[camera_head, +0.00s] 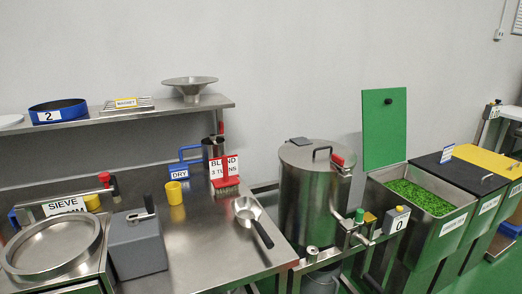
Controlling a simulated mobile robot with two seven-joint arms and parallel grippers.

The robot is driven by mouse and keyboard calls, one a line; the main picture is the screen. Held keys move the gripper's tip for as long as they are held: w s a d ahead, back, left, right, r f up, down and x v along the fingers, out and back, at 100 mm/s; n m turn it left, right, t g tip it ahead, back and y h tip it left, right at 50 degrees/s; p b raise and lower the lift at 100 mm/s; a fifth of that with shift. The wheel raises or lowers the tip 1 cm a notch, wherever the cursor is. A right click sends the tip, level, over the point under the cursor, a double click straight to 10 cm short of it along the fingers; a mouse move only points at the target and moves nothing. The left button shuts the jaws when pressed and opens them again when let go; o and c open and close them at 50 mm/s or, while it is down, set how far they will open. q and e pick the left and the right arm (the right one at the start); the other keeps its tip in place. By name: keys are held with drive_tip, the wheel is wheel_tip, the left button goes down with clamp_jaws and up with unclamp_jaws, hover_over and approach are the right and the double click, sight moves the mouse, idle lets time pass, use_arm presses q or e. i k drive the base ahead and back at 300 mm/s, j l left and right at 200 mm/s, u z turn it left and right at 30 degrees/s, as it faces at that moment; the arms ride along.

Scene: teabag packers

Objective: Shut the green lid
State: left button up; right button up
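The green lid (384,130) stands upright, raised at the back of a steel bin (446,245). A black knob sits near its top. The bin is open and its green leafy contents (419,197) show. Neither of my grippers is in the view.
A black-lidded bin (452,170) and a yellow-lidded bin (486,158) stand to the right of the open bin. A tall steel drum (305,205) with a valve and counter box (395,220) stands to its left. A steel bench (215,258) holds a scoop (247,212) and other tools.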

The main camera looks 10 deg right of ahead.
sight(384, 110)
drive_tip(key=i+l+u, duration=0.2)
drive_tip(key=l, duration=0.65)
drive_tip(key=l+u, duration=0.15)
drive_tip(key=l, duration=0.7)
drive_tip(key=l+u, duration=0.2)
drive_tip(key=l, duration=0.65)
drive_tip(key=l+u, duration=0.2)
drive_tip(key=l, duration=0.7)
drive_tip(key=k+l+u, duration=0.2)
drive_tip(key=l, duration=0.65)
